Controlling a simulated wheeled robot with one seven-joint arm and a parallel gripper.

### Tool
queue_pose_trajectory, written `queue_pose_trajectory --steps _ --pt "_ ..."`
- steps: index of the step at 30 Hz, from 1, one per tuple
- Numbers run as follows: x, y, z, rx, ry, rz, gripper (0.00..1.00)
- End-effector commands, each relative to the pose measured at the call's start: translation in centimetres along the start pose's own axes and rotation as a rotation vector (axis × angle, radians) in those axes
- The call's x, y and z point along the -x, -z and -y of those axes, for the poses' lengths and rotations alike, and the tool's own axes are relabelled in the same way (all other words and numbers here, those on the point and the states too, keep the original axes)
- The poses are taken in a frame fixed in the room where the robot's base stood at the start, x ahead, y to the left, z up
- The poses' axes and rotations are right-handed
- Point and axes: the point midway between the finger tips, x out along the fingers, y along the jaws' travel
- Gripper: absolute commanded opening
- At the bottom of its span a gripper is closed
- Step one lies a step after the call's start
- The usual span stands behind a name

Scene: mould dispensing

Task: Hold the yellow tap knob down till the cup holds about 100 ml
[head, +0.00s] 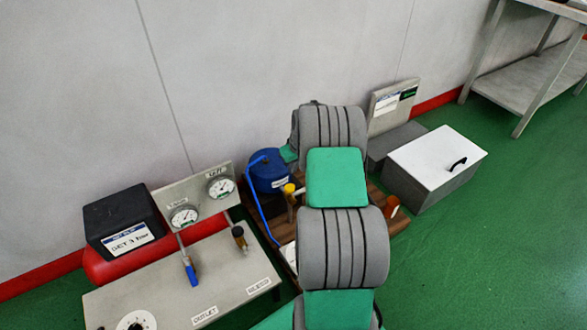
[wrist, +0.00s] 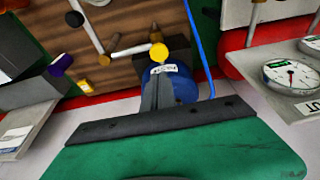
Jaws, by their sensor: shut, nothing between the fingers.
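The yellow tap knob (head: 289,188) stands on its tap beside a blue tank (head: 270,172). In the wrist view the yellow knob (wrist: 158,52) shows just beyond the tips of my gripper (wrist: 158,76), in front of the labelled blue tank (wrist: 186,88). The gripper is shut and empty. I cannot tell whether the tips touch the knob. In the head view my arm hides most of the gripper. No cup can be made out clearly; a white shape, partly hidden by my arm, may be one, and its contents cannot be read.
A blue hose (head: 257,205) runs down from the tank over the wooden board (head: 400,221). A grey bench (head: 238,283) with gauges (head: 221,187) and a black box (head: 122,222) stand left. A white-lidded box (head: 437,160) stands right. Green floor is clear at lower right.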

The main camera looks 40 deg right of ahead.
Motion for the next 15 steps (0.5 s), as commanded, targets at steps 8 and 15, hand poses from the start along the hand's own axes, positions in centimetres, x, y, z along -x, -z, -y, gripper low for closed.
queue_pose_trajectory --steps 8,15 --pt "-6.6 -0.4 0.0 -0.001 0.0 0.001 0.0" --pt "-8.9 -1.1 0.0 -0.001 -0.001 -0.001 0.0"
